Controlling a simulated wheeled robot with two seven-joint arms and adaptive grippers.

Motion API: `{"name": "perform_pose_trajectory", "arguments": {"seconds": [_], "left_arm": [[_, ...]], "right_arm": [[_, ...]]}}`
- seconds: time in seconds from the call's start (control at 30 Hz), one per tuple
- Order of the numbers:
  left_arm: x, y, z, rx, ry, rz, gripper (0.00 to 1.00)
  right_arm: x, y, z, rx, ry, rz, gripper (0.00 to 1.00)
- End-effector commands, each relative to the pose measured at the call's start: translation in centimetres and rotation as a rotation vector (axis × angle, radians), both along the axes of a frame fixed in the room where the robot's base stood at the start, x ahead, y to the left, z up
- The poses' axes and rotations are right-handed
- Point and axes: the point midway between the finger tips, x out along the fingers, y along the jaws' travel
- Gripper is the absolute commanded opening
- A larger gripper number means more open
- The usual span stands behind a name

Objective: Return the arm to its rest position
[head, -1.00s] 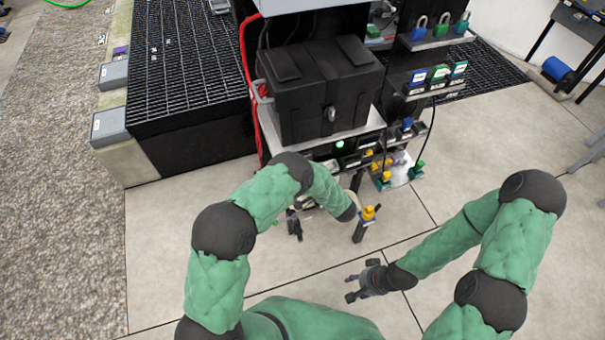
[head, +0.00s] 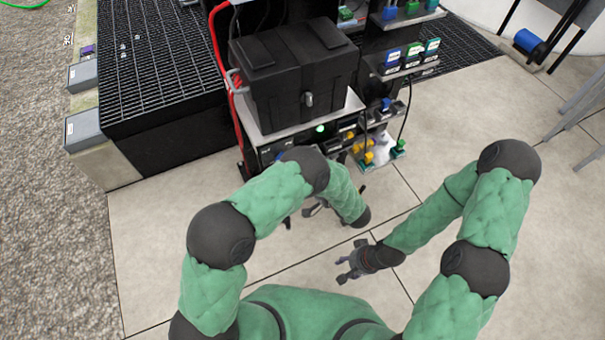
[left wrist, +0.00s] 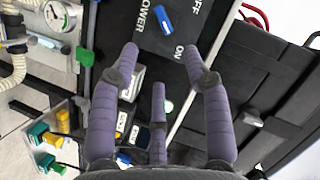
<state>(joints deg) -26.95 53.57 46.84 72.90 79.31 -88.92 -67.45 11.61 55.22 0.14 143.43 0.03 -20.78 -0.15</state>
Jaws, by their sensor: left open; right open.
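My left gripper (left wrist: 160,65) is open in the left wrist view, its purple-grey fingers spread with nothing held between them. Behind the fingers is a dark panel marked POWER, ON and OFF with a blue switch (left wrist: 166,20). In the head view, the left gripper (head: 302,213) is mostly hidden by my left forearm, low in front of the equipment stand. My right gripper (head: 346,264) is open and empty above the bare floor, its fingers pointing left, apart from every object.
A black case (head: 292,88) rests on the stand's shelf. Coloured connectors (head: 372,155) sit at the stand's lower right. Shelves with labelled padlocks (head: 411,54) are behind. A black grated platform (head: 160,85) stands left.

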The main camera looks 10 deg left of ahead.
Motion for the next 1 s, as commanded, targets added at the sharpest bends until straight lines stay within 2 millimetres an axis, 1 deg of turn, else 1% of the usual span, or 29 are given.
{"name": "perform_pose_trajectory", "arguments": {"seconds": [0.47,0.57,0.67,0.77,0.83,0.93,0.97,1.0], "left_arm": [[0.0,0.0,0.0,0.0,0.0,0.0,0.48],[0.2,0.3,-0.3,-0.017,0.0,-0.009,0.48],[1.1,1.0,-1.4,-0.087,-0.003,-0.047,0.48],[2.0,1.9,-3.4,-0.217,0.006,-0.109,0.48],[2.1,2.4,-5.1,-0.338,0.027,-0.154,0.48],[1.1,2.9,-7.5,-0.521,0.081,-0.198,0.48],[0.6,3.0,-8.2,-0.575,0.101,-0.206,0.48],[-0.3,3.1,-9.0,-0.649,0.134,-0.213,0.48]], "right_arm": [[0.0,0.0,0.0,0.0,0.0,0.0,0.48],[0.0,0.0,0.0,0.0,0.0,0.0,0.48],[0.0,0.0,0.0,0.0,0.0,0.0,0.48],[0.0,0.0,0.0,0.0,0.0,0.0,0.48],[0.0,0.0,0.0,0.0,0.0,0.0,0.48],[0.0,0.0,0.0,0.0,0.0,0.0,0.48],[0.0,0.0,0.0,0.0,0.0,0.0,0.48],[0.0,0.0,0.0,0.0,0.0,0.0,0.48]]}}
